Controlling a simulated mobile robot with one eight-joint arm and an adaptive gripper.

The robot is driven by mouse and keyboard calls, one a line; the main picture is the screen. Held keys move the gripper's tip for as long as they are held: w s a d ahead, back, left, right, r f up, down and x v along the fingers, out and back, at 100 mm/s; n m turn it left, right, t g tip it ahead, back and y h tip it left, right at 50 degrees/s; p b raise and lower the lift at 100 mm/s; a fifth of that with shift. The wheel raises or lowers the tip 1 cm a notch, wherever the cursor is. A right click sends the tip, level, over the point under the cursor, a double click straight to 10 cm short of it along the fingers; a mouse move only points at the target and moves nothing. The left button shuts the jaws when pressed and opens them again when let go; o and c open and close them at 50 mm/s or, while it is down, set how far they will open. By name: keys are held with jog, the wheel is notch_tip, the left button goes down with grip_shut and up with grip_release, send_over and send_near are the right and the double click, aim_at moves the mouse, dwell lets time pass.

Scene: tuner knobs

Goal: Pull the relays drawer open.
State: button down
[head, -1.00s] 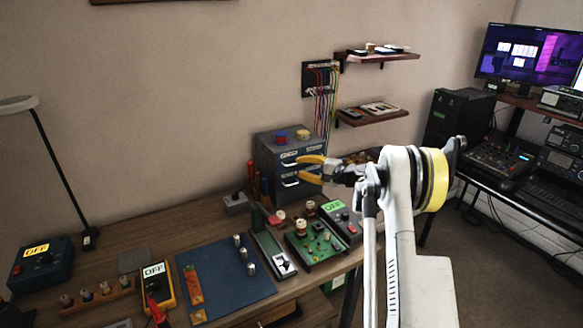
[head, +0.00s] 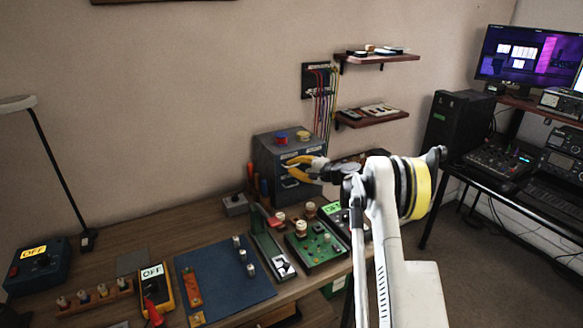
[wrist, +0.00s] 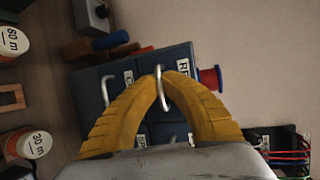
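The dark blue-grey drawer cabinet (head: 265,160) stands at the back of the bench against the wall; in the wrist view its front (wrist: 170,130) appears turned on its side. A label (wrist: 183,67) beginning "RE" sits by a thin silver drawer handle (wrist: 164,100); the rest of the word is hard to read. My gripper (wrist: 161,77) has its yellow fingers closed in on both sides of this handle, tips against it. In the head view my gripper (head: 288,168) is at the cabinet front. That drawer looks flush with the front. A second handle (wrist: 105,90) is beside the left finger.
Red and blue spools (head: 291,136) sit on the cabinet top. Screwdriver-like handles (head: 257,182) stand left of it. A green circuit board (head: 316,243), a blue mat (head: 222,280) and meters are in front on the bench. Coloured cables (head: 322,95) hang behind at the right.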

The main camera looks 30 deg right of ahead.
jog(key=s+b, duration=0.1)
jog(key=s, duration=0.9)
jog(key=shift+d, duration=0.15)
jog(key=shift+s, duration=0.1)
jog(key=c, duration=1.6)
grip_release()
jog(key=shift+s, duration=0.1)
jog(key=v, duration=1.2)
